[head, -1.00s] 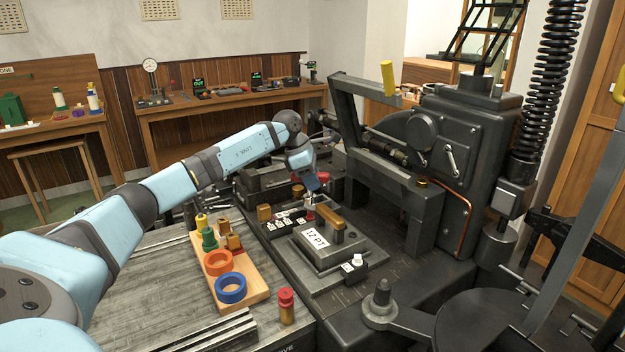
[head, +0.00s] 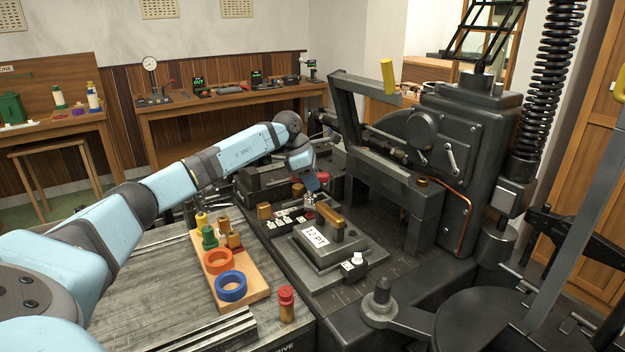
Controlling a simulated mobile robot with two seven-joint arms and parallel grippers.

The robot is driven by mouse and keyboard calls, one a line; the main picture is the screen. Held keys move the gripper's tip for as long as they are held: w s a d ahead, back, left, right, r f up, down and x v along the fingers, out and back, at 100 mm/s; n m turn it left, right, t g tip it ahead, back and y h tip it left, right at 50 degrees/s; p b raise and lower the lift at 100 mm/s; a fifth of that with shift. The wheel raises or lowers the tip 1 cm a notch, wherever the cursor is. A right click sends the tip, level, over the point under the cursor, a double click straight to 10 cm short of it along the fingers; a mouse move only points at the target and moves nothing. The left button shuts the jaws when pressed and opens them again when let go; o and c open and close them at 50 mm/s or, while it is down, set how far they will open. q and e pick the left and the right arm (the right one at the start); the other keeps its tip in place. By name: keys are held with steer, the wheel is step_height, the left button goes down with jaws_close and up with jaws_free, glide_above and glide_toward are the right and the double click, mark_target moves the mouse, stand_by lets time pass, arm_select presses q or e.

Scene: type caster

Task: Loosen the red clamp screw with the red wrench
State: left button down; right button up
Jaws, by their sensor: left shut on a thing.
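My left gripper (head: 310,199) points down over the black machine bed, just behind the block labelled 12 PT (head: 312,248). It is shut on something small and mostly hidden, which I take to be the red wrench. A little red shows under the fingertips, too small to tell wrench from clamp screw. My right gripper is not in view.
A wooden rack (head: 258,291) with an orange ring (head: 218,261), a blue ring (head: 231,287) and several pegs lies on the left bench. A red-topped peg (head: 286,304) stands beside it. The dark machine frame (head: 395,195) rises close to the right of my gripper.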

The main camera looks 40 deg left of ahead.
arm_select(q)
steer(key=shift+f+b, duration=0.45)
steer(key=shift+f, duration=0.65)
